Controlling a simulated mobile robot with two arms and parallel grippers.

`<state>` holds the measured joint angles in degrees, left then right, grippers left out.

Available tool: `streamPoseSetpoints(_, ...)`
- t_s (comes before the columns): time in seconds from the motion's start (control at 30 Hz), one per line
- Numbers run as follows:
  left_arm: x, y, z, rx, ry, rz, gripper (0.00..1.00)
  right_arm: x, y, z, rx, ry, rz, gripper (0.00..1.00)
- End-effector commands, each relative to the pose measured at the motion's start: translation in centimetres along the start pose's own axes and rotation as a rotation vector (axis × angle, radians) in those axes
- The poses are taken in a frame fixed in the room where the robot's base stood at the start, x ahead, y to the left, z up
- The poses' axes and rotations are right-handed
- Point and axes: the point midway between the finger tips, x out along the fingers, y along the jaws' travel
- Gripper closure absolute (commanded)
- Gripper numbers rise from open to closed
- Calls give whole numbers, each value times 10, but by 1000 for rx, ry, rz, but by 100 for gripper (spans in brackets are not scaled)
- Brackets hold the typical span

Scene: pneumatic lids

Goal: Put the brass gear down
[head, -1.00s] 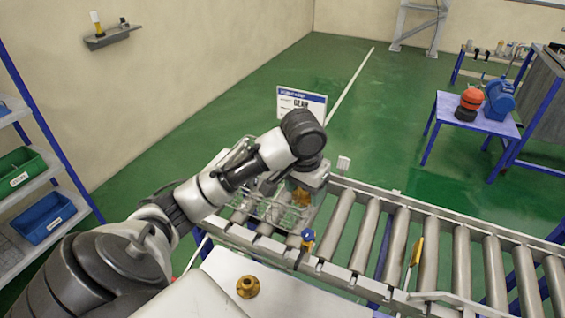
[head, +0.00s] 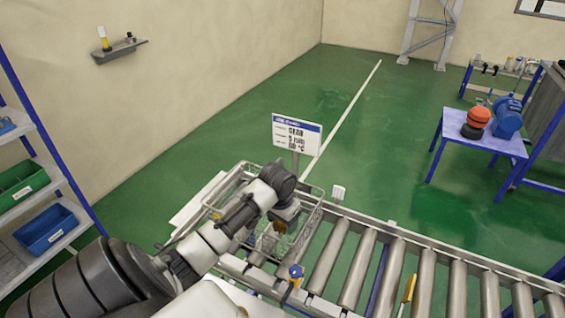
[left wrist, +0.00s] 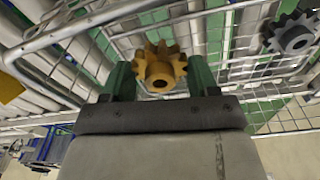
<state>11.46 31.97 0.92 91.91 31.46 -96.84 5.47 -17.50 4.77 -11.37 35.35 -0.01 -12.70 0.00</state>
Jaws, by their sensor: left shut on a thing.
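The brass gear (left wrist: 160,68) shows in the left wrist view, between the two green fingers of my left gripper (left wrist: 161,76), which is shut on it. The wire basket (head: 318,212) stands at the left end of the roller conveyor. In the head view my left arm reaches over the basket, and its wrist hides most of the gripper and gear. In the left wrist view the basket's wires (left wrist: 75,38) surround the gear. A dark gear (left wrist: 292,38) is at the upper right there. I cannot tell whether the brass gear touches the basket floor. My right gripper is not in view.
The roller conveyor (head: 400,265) runs right from the basket. A sign (head: 297,133) rises behind the basket. Shelves with green and blue bins (head: 46,229) stand left.

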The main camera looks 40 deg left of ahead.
Motion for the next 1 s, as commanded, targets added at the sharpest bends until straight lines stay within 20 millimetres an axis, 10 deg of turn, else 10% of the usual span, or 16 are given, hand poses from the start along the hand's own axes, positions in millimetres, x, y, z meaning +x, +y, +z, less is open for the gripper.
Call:
streamPoseSetpoints(0.73, 45, 0, 5, 0, 3, -1, 79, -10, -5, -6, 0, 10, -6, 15)
streamPoseSetpoints(0.77, 46, 0, 5, 0, 1, 0, 39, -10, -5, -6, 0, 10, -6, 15)
streamPoseSetpoints(1.0, 46, 0, 5, 0, 2, 0, 15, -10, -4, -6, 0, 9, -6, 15)
